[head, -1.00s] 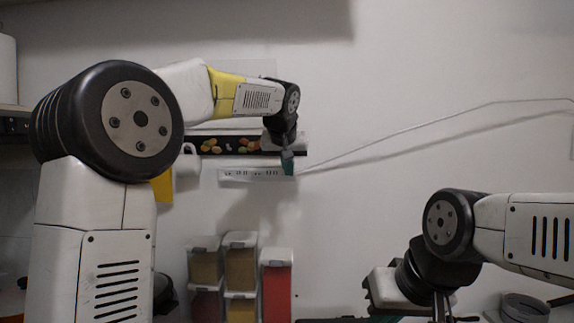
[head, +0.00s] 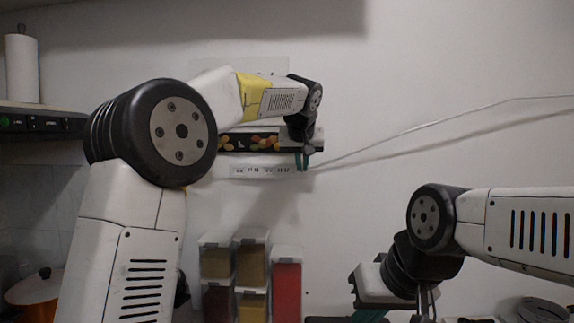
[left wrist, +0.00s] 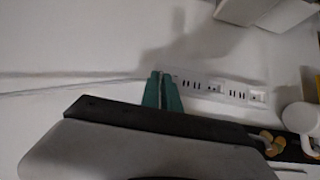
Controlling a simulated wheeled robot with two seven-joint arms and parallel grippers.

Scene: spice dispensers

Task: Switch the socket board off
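The socket board (head: 262,171) is a white strip with a row of outlets, fixed to the wall below a dark shelf edge. It also shows in the left wrist view (left wrist: 222,90), running down to the right. My left gripper (head: 302,167) is at the board's right end, where the cable meets it. In the left wrist view its green fingers (left wrist: 161,80) are close together with nothing between them, by the board's near end. Whether they touch the board I cannot tell. My right gripper (head: 372,315) is low in the head view, its fingers mostly cut off.
A grey cable (head: 420,127) runs along the wall to the right. Spice dispensers with brown (head: 251,264) and red (head: 286,290) contents stand below the board. An orange pot (head: 33,290) and a paper roll (head: 21,68) are at left.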

